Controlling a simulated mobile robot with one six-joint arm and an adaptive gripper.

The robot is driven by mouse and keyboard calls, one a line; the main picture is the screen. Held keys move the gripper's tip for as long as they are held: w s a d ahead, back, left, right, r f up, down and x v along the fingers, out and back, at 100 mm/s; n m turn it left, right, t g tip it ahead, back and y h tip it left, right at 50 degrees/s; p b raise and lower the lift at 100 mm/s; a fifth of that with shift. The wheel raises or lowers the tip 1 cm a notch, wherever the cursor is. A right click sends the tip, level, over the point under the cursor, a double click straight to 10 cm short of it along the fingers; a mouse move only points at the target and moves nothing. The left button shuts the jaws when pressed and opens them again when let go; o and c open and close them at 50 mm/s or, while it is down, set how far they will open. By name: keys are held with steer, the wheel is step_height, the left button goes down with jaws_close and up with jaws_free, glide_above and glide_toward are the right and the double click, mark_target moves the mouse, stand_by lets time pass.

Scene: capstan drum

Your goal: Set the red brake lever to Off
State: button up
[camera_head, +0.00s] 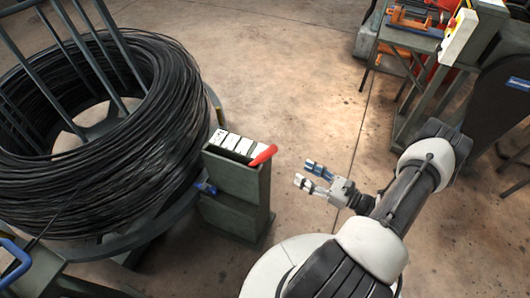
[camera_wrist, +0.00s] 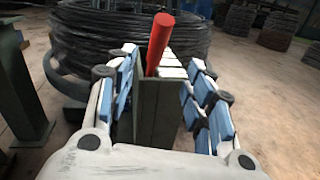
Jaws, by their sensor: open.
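The red brake lever (camera_head: 263,155) sticks out from the top of a dark green box-like post (camera_head: 234,190) with white label plates (camera_head: 236,143) on its top. In the wrist view the red lever (camera_wrist: 160,42) stands between my open fingers, tilted slightly right, beyond the fingertips. My gripper (camera_head: 307,175) is open and empty, to the right of the lever and apart from it in the head view. The fingers show blue pads in the wrist view (camera_wrist: 160,85). The writing on the plates is too small to read.
A large coil of black wire (camera_head: 150,130) on a metal frame stands left of the post. A workbench with an orange tool (camera_head: 410,20) is at the upper right. The concrete floor between is clear. More coils (camera_wrist: 280,28) stand far back in the wrist view.

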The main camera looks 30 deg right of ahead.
mark_target(266, 153)
steer(key=b+x, duration=0.2)
steer(key=x, duration=1.4)
steer(key=shift+w+a, duration=0.1)
steer(key=shift+a, duration=0.05)
steer(key=shift+c, duration=0.4)
jaws_close()
